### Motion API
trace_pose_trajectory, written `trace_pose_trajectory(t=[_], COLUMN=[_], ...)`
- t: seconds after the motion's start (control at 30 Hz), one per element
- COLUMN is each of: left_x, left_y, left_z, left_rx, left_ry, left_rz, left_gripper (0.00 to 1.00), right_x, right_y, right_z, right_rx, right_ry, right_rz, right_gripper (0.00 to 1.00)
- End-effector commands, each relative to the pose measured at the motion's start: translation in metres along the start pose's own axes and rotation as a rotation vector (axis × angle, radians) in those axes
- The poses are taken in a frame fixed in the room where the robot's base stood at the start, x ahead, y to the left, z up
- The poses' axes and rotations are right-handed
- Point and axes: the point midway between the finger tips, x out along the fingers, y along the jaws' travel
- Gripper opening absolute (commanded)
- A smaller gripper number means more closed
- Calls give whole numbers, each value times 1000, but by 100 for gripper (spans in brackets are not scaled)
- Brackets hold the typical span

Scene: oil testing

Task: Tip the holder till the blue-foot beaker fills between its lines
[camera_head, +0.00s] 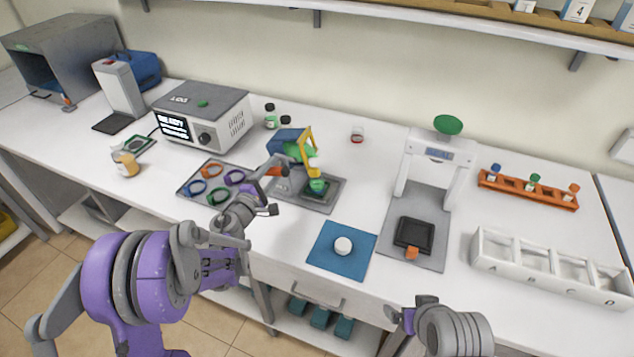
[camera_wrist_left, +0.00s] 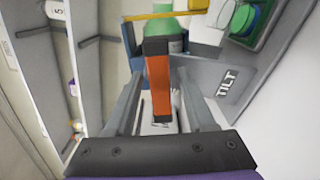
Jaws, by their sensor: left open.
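The tilting holder (camera_head: 287,139) is a blue cradle with a yellow frame (camera_head: 308,148). It holds a green bottle (camera_wrist_left: 176,22) and stands on a grey base (camera_wrist_left: 232,77) marked TILT. Its orange handle (camera_wrist_left: 158,80) lies between the fingers of my left gripper (camera_head: 268,178), which is open around it; contact cannot be told. A small beaker with green contents (camera_head: 317,186) sits on a dark pad below the yellow frame. It also shows in the left wrist view (camera_wrist_left: 243,18). Its foot and lines are too small to read. My right gripper (camera_head: 408,314) is low at the front; its jaws are unclear.
A tray of coloured rings (camera_head: 220,172) lies left of the holder. A blue mat (camera_head: 327,262) with a white round piece is in front. A white stand (camera_head: 440,165), an orange rack (camera_head: 528,190) and a lettered bin (camera_head: 545,268) stand to the right.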

Motion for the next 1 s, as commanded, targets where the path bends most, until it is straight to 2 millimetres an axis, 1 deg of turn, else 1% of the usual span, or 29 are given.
trace_pose_trajectory(t=[0.07,0.63,0.77,1.0], left_x=[-5,-72,-80,-80], left_y=[0,-1,0,0], left_z=[0,0,0,0], left_rx=[0,0,0,0], left_ry=[1,1,2,0], left_rz=[0,-1,0,0], left_gripper=[55,55,55,55], right_x=[0,4,5,5], right_y=[0,0,0,0], right_z=[1,10,11,10], right_rx=[0,0,0,0], right_ry=[-1,-12,-13,-12], right_rz=[0,0,0,0], right_gripper=[100,100,100,100])
